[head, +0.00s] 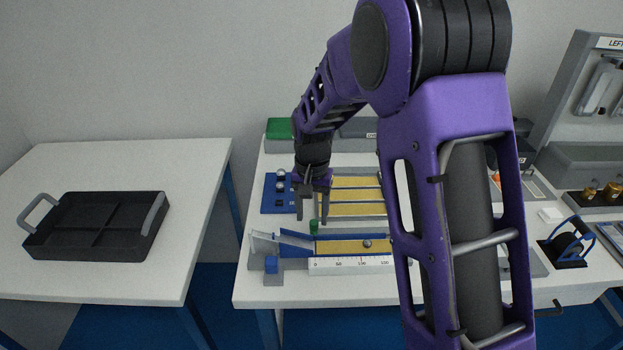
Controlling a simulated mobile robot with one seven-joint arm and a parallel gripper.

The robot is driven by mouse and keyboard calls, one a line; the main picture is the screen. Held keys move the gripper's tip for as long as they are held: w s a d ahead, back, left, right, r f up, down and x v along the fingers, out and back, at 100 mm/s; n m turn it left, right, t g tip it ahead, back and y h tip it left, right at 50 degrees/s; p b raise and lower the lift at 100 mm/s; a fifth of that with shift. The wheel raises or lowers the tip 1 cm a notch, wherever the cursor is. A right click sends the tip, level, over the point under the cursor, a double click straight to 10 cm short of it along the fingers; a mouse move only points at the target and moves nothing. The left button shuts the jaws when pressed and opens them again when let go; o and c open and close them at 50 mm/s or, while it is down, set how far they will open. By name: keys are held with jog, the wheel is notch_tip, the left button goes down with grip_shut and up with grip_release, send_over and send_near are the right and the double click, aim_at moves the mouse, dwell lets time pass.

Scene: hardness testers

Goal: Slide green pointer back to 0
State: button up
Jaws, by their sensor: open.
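A small green piece (314,227), which looks like the green pointer, stands at the back edge of the ramp-and-track tester, near the left end of its yellow strip. A white scale (350,265) runs along the tester's front, with 0 at its left end. In the picture the green piece is roughly above the 0 mark; its exact reading cannot be told. My gripper (311,218) points down with its fingers apart, one on each side of the green piece in the picture. Contact with it cannot be made out.
A steel ball (367,243) rests on the yellow strip, right of the green piece. Behind are more yellow strips (350,194) and a blue plate (270,199) with balls. My arm hides the tester's right end.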

aim_at(311, 222)
notch_tip(311, 222, up, 16)
jog(key=p, duration=0.2)
jog(key=shift+f, duration=0.2)
jog(key=shift+a, duration=0.1)
